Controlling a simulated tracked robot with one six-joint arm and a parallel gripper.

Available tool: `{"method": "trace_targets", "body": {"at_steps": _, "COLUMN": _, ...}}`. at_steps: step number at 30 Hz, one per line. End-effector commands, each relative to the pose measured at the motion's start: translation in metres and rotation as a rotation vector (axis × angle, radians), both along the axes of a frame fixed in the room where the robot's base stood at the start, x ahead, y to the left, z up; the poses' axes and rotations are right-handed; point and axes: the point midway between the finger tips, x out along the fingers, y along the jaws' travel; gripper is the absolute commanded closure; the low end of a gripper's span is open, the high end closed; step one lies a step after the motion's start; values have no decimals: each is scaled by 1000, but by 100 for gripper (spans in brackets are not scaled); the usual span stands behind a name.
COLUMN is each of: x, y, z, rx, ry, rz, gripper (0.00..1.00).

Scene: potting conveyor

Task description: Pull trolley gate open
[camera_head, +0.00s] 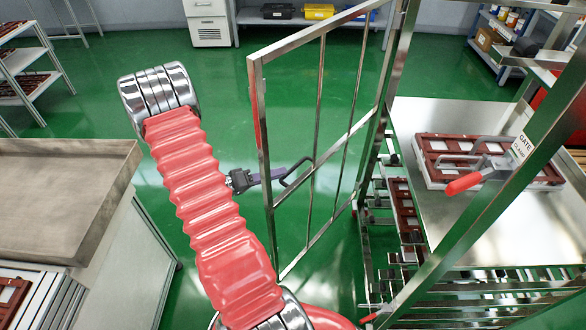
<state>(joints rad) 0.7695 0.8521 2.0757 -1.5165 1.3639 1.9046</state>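The trolley gate (320,135), a silver metal frame with thin upright bars, stands swung out from the trolley (510,225). Its right side is at the trolley's far left post, and its free edge is toward my arm. A red-handled clamp (465,183) is on the near post, beside a label reading "GATE CLAMP".
A brown tray (455,182) with pale square inserts sits on the trolley's top shelf. A bench with a grey top (62,235) stands at the left. Shelves line the far wall and both sides. Green floor (225,100) is clear behind and left of the gate.

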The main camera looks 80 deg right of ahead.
Motion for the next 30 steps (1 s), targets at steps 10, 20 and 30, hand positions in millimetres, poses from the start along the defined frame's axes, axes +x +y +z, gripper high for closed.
{"method": "trace_targets", "body": {"at_steps": 10, "x": -35, "y": -34, "z": -11, "rx": 0, "ry": -1, "rz": -3, "gripper": 71}}
{"method": "trace_targets", "body": {"at_steps": 20, "x": -49, "y": -50, "z": -15, "rx": 0, "ry": -1, "rz": 0, "gripper": 71}}
{"method": "trace_targets", "body": {"at_steps": 30, "x": -49, "y": -50, "z": -15, "rx": -1, "ry": -1, "rz": 1, "gripper": 79}}
